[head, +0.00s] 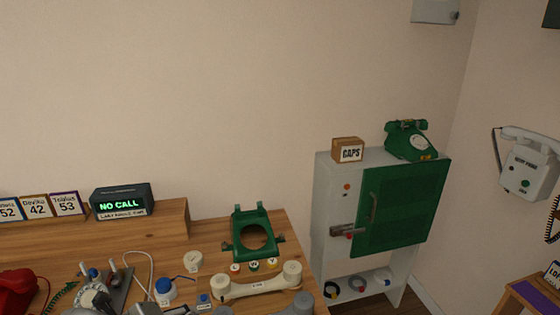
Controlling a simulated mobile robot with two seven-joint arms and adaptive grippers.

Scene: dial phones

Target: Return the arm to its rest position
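Neither of my grippers shows in the head view, and I see no part of my arms that I can be sure of. The wooden desk (205,238) fills the lower left. On it stand a green phone cradle (242,248) with a round hole and a cream handset (256,286) lying across in front. Part of a red phone (15,288) is cut off at the left edge. A dark display box (121,199) reads "NO CALL" in green.
A grey cabinet (324,196) with a green door (404,208) stands right of the desk. A "CAPS" box (348,151) and a green dial phone (408,142) sit on top. A white phone (527,168) hangs on the right wall. Small parts crowd the desk's front.

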